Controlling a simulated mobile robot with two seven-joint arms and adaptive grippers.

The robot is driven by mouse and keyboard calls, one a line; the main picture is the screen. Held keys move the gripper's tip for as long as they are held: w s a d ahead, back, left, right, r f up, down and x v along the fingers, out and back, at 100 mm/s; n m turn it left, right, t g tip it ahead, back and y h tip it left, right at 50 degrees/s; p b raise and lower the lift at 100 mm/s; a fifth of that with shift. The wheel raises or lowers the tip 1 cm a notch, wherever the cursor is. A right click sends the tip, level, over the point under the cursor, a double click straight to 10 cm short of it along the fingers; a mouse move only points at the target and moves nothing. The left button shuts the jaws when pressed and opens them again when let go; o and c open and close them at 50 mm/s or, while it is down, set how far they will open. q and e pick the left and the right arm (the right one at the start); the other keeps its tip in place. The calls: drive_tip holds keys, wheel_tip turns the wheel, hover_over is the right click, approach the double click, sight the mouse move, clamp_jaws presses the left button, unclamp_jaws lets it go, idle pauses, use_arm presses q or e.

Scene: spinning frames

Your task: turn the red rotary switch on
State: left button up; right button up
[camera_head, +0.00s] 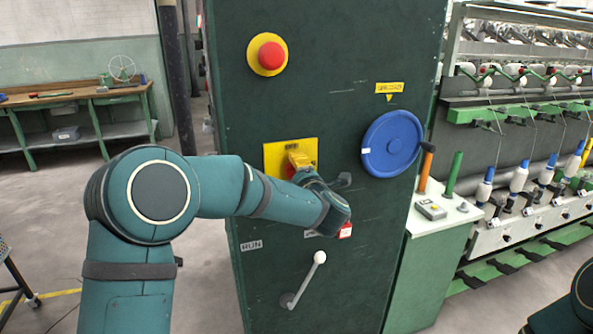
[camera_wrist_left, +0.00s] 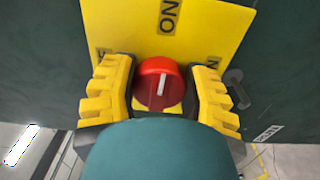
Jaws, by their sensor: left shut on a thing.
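The red rotary switch (camera_wrist_left: 150,72) shows in the left wrist view, in front of a yellow plate (camera_wrist_left: 130,25). Its white mark runs nearly upright in that view, toward the ON label (camera_wrist_left: 169,16) above it. Smaller labels at both sides are partly hidden by the fingers. My left gripper (camera_head: 299,163) is at the yellow plate in the head view, its yellow fingers on both sides of the switch and shut on it. My right gripper is out of view.
The green panel also carries a red button (camera_head: 271,55) on yellow, a blue handwheel (camera_head: 391,143) and a white-knobbed lever (camera_head: 303,281) below my left wrist. A spinning machine (camera_head: 530,130) stands right, a workbench (camera_head: 75,98) back left.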

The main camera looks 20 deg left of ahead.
use_arm(q)
drive_tip(key=shift+r, duration=0.1)
drive_tip(key=o, duration=1.2)
drive_tip(key=v, duration=1.2)
